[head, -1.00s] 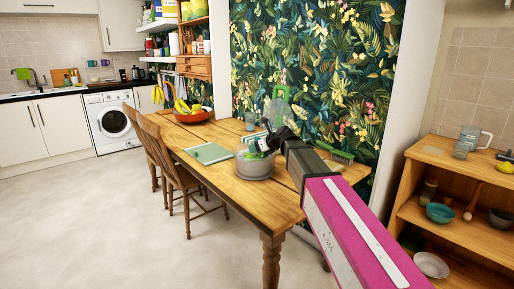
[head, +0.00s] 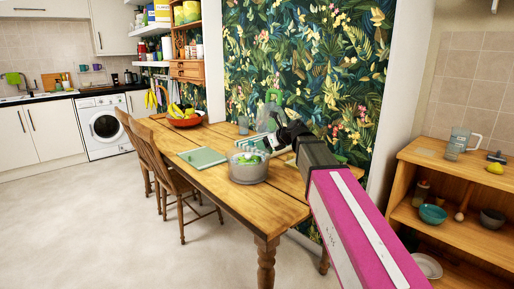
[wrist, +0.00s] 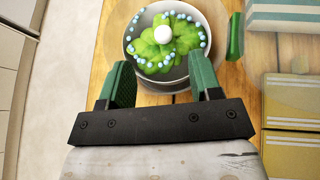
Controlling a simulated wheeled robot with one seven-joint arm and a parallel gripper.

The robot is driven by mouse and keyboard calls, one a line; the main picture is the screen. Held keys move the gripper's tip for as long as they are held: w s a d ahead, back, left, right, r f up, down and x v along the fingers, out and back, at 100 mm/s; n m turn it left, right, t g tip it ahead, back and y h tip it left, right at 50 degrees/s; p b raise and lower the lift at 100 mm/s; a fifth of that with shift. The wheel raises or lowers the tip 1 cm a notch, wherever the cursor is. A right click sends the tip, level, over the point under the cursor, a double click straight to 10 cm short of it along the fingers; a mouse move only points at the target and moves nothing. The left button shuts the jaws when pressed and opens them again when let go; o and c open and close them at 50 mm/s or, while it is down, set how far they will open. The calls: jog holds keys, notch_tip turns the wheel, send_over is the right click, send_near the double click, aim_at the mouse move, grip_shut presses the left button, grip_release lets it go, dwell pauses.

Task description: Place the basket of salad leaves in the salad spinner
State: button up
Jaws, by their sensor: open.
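The salad spinner bowl (head: 249,174) is grey and see-through and stands on the wooden table. Green salad leaves (head: 247,158) show inside its top. In the wrist view the leaves (wrist: 152,50) fill the bowl (wrist: 184,78), with a ring of small blue dots around them and a white round knob in the middle. The leaves' basket appears to sit inside the bowl; its walls and depth are hidden. My gripper (head: 270,143) is open and empty, just right of and above the bowl. In the wrist view its green fingers (wrist: 163,80) stand apart near the bowl's near rim.
A pale green board (head: 202,157) lies left of the bowl. A red fruit bowl (head: 184,120) is at the table's far end. Chairs (head: 178,176) line the left side. Striped boxes (wrist: 288,90) lie right of the bowl. A wooden shelf (head: 456,172) stands at right.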

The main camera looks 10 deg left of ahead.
jog(key=shift+v, duration=1.25)
